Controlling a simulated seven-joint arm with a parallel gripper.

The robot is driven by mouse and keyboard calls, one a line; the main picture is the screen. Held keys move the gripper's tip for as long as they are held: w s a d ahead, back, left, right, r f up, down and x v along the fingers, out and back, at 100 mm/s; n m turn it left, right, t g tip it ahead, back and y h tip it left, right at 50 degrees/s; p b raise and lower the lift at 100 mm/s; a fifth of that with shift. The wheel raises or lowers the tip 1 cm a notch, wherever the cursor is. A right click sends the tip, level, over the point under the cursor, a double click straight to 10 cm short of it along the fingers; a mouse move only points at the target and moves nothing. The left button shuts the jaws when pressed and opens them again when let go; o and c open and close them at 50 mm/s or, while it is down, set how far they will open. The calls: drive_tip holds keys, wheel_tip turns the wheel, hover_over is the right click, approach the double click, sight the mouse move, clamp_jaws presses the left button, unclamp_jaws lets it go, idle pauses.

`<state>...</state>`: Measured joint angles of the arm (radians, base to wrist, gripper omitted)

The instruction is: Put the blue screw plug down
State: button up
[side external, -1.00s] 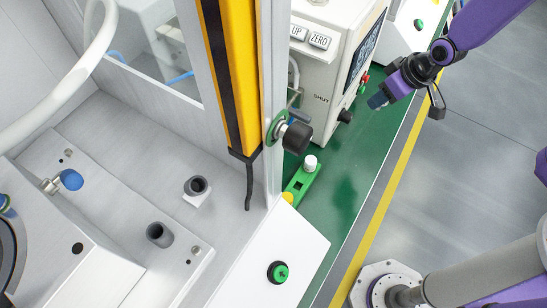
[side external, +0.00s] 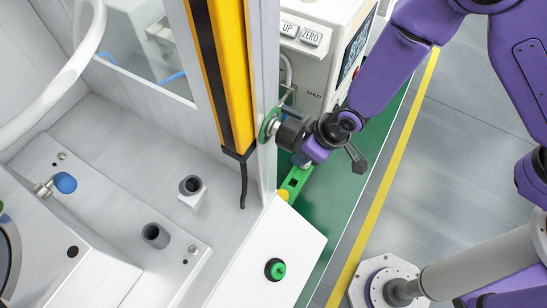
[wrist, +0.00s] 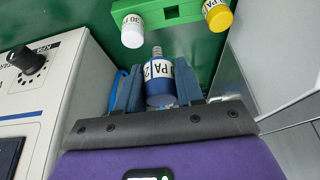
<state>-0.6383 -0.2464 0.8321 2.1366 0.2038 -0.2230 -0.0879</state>
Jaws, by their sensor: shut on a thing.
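The blue screw plug (wrist: 159,84), with a white label and a bare threaded tip, is held between the two blue fingers of my gripper (wrist: 160,92) in the wrist view. Its tip points at the green holder (wrist: 150,18) and appears just apart from it, near a dark square hole in the holder's middle. In the side view my gripper (side external: 302,161) is low over the far end of the green holder (side external: 292,184). The plug cannot be made out there.
A white-capped plug (wrist: 132,31) and a yellow plug (wrist: 218,15) sit at the holder's ends. A white control box (wrist: 50,85) with a black knob stands left in the wrist view. In the side view, a black knob (side external: 290,135) on the frame post is close beside my wrist.

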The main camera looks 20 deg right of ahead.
drive_tip(key=w+a+f, duration=0.1)
drive_tip(key=f, duration=0.1)
drive_tip(key=w+a+f, duration=0.4)
drive_tip(key=f, duration=0.1)
drive_tip(key=shift+w+a, duration=0.2)
drive_tip(key=shift+a, duration=0.05)
drive_tip(key=shift+f, duration=1.6)
drive_tip(key=shift+f, duration=0.1)
drive_tip(key=o, duration=0.8)
drive_tip(key=shift+v, duration=6.1)
drive_tip(key=shift+w, duration=0.1)
